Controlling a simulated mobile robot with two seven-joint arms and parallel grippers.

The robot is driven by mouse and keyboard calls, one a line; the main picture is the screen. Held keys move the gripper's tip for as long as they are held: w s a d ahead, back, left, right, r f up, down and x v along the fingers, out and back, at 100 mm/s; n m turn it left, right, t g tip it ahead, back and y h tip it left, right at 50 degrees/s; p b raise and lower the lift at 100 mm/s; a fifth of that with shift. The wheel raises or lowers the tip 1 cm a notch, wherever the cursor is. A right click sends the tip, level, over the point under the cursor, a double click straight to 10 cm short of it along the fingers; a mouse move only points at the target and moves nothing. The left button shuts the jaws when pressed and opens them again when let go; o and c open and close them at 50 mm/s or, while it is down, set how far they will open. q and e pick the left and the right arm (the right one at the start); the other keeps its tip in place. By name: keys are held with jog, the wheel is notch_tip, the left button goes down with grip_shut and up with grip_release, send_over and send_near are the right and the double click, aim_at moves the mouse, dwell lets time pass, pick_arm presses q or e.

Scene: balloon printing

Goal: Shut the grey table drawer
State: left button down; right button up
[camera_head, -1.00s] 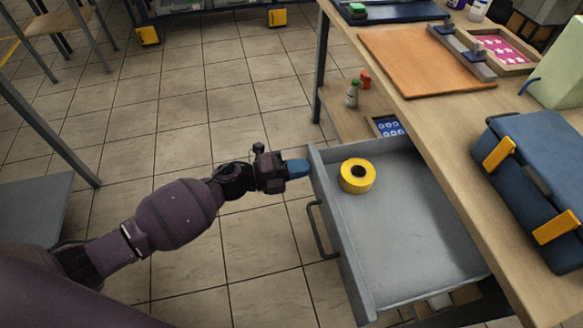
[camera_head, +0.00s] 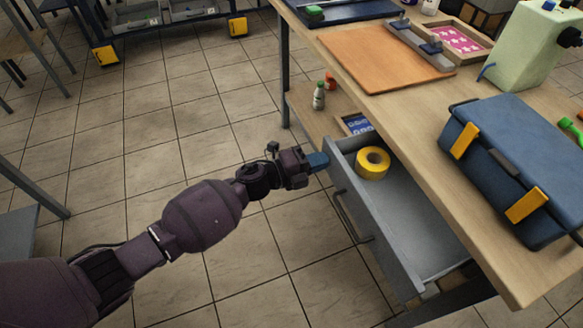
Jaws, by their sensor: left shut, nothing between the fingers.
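The grey drawer (camera_head: 428,248) stands part way out from under the wooden table (camera_head: 440,130), open towards the left. Its front panel (camera_head: 375,222) carries a dark bar handle (camera_head: 350,215). A yellow tape roll (camera_head: 373,163) lies inside, near the far end. My left gripper (camera_head: 319,161) is shut and empty, its blue fingertips at the far top end of the drawer front, beside or touching it; I cannot tell which. My right gripper is out of view.
Small bottles (camera_head: 318,95) stand on a lower shelf past the drawer. Tiled floor (camera_head: 250,245) is clear left of the drawer.

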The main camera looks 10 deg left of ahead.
aim_at(369, 147)
pick_arm(q)
jog(key=b+x, duration=0.1)
jog(key=x, duration=0.5)
jog(key=b+x, duration=0.1)
jog(key=x, duration=0.5)
jog(key=shift+w+d+f, duration=0.15)
jog(key=shift+d+f, duration=0.05)
jog(key=shift+d, duration=0.1)
jog(key=shift+w+d+r, duration=0.1)
jog(key=shift+w+d, duration=0.15)
jog(key=shift+d, duration=0.2)
jog(key=shift+r, duration=0.2)
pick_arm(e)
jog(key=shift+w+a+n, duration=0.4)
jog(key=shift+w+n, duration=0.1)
pick_arm(q)
jog(key=shift+w+d+r, duration=0.1)
jog(key=shift+r, duration=0.1)
jog(key=shift+a+f, duration=0.1)
jog(key=shift+a, duration=0.3)
jog(key=p+v, duration=0.1)
jog(key=v, duration=0.4)
jog(key=shift+s+a, duration=0.2)
jog(key=shift+s, duration=0.2)
jog(key=p+v, duration=0.1)
jog(key=v, duration=0.7)
jog(key=shift+f, duration=0.25)
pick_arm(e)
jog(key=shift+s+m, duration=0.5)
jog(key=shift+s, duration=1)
